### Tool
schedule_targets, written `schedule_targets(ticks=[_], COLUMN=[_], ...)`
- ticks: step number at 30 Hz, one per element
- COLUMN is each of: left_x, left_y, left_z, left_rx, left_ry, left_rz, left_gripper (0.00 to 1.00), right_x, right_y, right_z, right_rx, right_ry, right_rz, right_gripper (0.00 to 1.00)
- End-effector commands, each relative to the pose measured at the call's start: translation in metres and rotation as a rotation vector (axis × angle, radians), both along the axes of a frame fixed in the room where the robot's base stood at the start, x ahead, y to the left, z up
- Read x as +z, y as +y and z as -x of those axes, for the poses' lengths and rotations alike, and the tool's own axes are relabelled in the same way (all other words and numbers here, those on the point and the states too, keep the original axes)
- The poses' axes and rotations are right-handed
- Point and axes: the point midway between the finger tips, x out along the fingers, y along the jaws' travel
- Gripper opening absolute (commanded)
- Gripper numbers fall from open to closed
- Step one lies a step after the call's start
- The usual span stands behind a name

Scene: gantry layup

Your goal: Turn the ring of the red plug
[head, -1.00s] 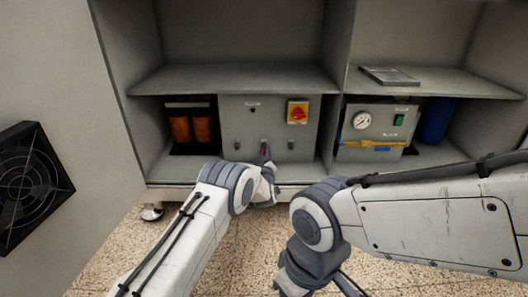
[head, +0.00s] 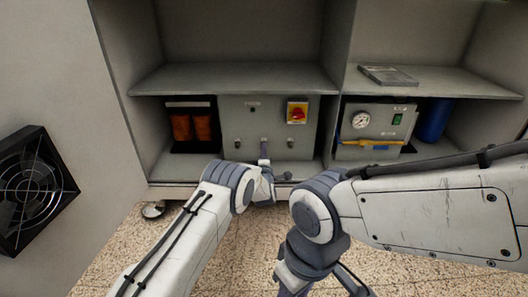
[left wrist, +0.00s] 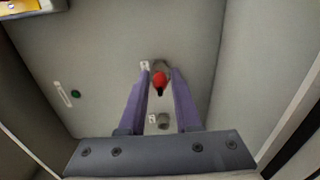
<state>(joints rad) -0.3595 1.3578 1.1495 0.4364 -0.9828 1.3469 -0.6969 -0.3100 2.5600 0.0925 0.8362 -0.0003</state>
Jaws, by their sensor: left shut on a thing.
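The red plug (left wrist: 159,79) shows in the left wrist view, with a grey ring (left wrist: 163,66) at the panel behind it. My left gripper (left wrist: 160,73) has its purple fingers on both sides of the plug and is shut on it; the exact contact with the ring is hard to see. In the head view my left gripper (head: 264,151) reaches the middle socket position low on the grey panel (head: 240,121), and the plug is hidden there. My right gripper (head: 318,279) hangs at the bottom edge, partly cut off, away from the panel.
A grey socket (left wrist: 164,121) sits close to the plug. A red-and-yellow switch (head: 297,112) is above right on the panel. A gauge box (head: 375,132) stands in the right bay, orange coils (head: 191,127) stand at left. Shelf edges bound the bay above and below.

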Motion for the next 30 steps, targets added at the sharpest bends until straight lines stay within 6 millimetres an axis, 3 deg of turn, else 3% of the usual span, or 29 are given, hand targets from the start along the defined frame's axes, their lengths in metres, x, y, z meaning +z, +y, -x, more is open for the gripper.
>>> schedule_targets(ticks=[13, 30], left_x=[0.0, 0.0], left_y=[0.0012, 0.0012], left_z=[-0.0001, -0.0002], left_rx=[0.002, 0.002], left_ry=[0.001, 0.001], left_rz=[0.272, 0.33], left_gripper=[0.0, 0.0], right_x=[0.005, 0.0056], right_y=[0.0, 0.0], right_z=[0.0001, 0.0], right_rx=[0.0, 0.0], right_ry=[0.0, 0.0], right_rz=[0.0, 0.0], right_gripper=[0.44, 0.44])
